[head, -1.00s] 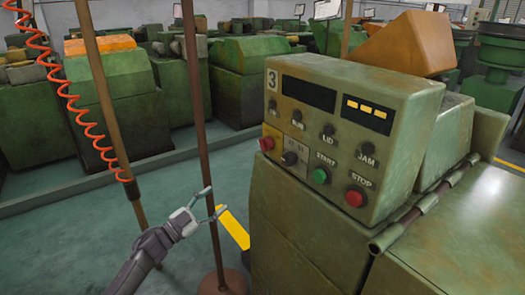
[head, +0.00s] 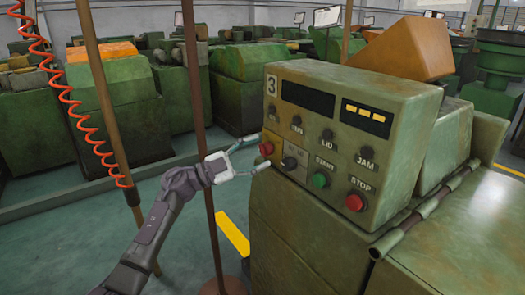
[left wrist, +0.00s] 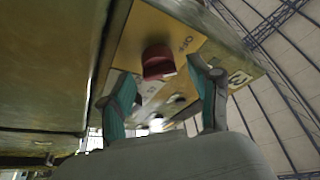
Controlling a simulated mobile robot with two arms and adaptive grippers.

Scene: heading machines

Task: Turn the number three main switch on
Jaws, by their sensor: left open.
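The green control box (head: 350,130) marked 3 stands on the machine at centre right. In the left wrist view the red button (left wrist: 158,62) appears between the open fingers (left wrist: 162,72); contact cannot be told. My right gripper is out of view.
A green START button (head: 320,180) and red STOP button (head: 355,202) are lower right on the panel. A brown upright pole (head: 197,90) stands close beside my left arm. A red coiled hose (head: 65,95) hangs at left.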

